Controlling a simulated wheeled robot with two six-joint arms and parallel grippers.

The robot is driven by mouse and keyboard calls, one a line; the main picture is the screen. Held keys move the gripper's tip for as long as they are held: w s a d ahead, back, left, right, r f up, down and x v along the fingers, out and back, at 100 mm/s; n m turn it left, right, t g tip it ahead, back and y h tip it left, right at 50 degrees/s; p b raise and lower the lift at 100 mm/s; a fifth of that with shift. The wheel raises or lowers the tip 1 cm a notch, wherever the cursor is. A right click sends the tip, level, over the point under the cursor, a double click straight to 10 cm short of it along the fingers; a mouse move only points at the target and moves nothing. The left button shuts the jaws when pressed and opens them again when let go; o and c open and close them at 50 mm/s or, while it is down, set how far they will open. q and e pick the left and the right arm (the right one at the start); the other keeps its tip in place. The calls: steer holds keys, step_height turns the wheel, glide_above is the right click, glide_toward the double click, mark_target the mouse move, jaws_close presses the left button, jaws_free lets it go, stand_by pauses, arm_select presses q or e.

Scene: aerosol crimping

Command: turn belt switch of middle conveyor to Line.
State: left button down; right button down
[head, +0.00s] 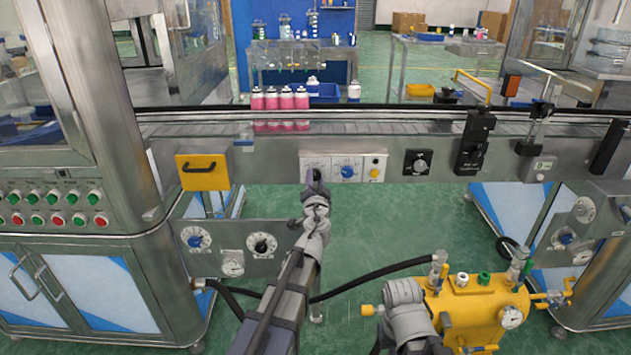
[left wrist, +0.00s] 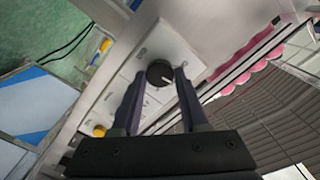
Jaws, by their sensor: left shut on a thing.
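The middle conveyor's white switch panel (head: 331,161) is on the front rail, below the belt. My left gripper (head: 316,178) reaches its left end and covers the knob there in the head view. In the left wrist view, the dark round belt switch knob (left wrist: 159,72) sits between the fingertips of the left gripper (left wrist: 162,75), which is shut on it. A pale pointer mark shows on the knob, toward the lower right of that picture. The labels around it are not readable. My right arm shows at the lower right of the head view, but its fingers do not.
A blue knob (head: 347,171) and a yellow button (head: 374,161) are right of the gripper on the panel. A black dial (head: 417,162) is further right. Several pink bottles (head: 280,100) stand on the conveyor. A yellow tank (head: 475,310) with a hose stands below right.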

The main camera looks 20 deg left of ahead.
arm_select(q)
steer(key=shift+m, duration=0.8)
steer(key=shift+c, duration=2.1)
jaws_free()
steer(key=v, duration=0.7)
steer(key=shift+s, duration=0.4)
steer(key=shift+d, duration=0.15)
